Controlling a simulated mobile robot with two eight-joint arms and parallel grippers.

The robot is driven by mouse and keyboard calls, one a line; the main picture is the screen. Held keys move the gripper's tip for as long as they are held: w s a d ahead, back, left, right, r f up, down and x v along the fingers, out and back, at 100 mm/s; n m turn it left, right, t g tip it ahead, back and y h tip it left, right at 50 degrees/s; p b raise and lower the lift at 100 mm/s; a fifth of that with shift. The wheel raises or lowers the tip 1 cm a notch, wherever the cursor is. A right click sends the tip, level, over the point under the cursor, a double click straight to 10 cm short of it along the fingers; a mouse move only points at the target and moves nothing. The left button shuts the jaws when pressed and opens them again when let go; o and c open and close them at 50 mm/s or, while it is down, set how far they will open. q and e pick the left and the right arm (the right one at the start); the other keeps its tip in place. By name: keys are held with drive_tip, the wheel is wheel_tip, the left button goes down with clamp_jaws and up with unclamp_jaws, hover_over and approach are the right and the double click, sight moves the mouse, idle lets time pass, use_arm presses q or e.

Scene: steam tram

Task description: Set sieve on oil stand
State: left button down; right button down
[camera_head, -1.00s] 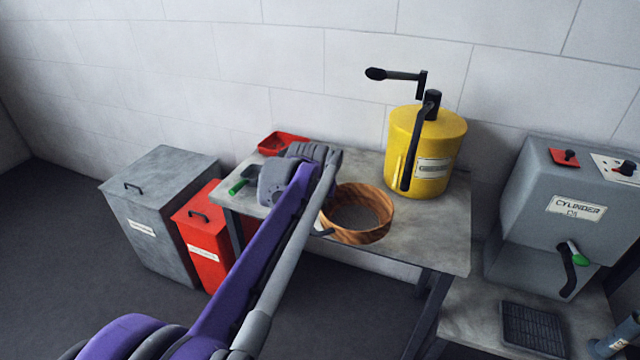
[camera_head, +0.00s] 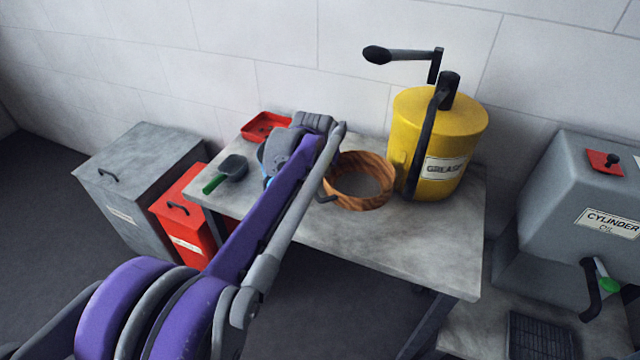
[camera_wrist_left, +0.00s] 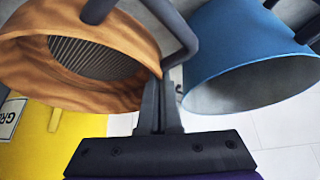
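The sieve (camera_head: 372,201) is a round wooden ring left of the yellow grease can, over the grey table (camera_head: 425,245). In the left wrist view the sieve (camera_wrist_left: 120,95) shows its ribbed mesh and a dark looped handle. My left gripper (camera_wrist_left: 164,85) has its fingers close together at the handle and rim, apparently shut on the sieve. In the head view my arm hides the gripper's fingers. I cannot tell whether the sieve touches the table. A low grey stand (camera_head: 470,325) under the cylinder oil tank shows at the right. My right gripper is not in view.
The grease can (camera_head: 405,135) with a crank stands close right of the sieve. A blue container (camera_wrist_left: 240,60) is beside the gripper. A green-handled scoop (camera_head: 232,168) and red tray (camera_head: 258,130) lie at the table's left. The oil tank (camera_head: 560,190) has a protruding lever.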

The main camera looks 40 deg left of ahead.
use_arm(q)
wheel_tip(320, 180, down, 6)
drive_tip(key=shift+r+b, duration=0.1)
drive_tip(key=shift+b, duration=0.4)
drive_tip(key=c, duration=1.1)
unclamp_jaws()
drive_tip(key=p+v, duration=0.2)
drive_tip(key=v, duration=1)
drive_tip(key=s+d+f+m, duration=0.1)
drive_tip(key=s+d+f, duration=0.4)
drive_tip(key=s+d, duration=0.1)
drive_tip(key=s+d+f+m+h, duration=0.1)
drive_tip(key=s+d+f+m, duration=0.1)
drive_tip(key=s+d+f, duration=0.3)
drive_tip(key=s+d+f+m+h, duration=0.1)
drive_tip(key=s+d+f, duration=0.3)
drive_tip(key=s+d, duration=0.3)
drive_tip(key=shift+s+d+f+m+g, duration=0.1)
drive_tip(key=shift+s+f+m+g, duration=0.1)
drive_tip(key=shift+s, duration=0.9)
drive_tip(key=shift+s+f+m+g, duration=0.1)
drive_tip(key=shift+s+f+g, duration=0.1)
drive_tip(key=shift+s, duration=0.85)
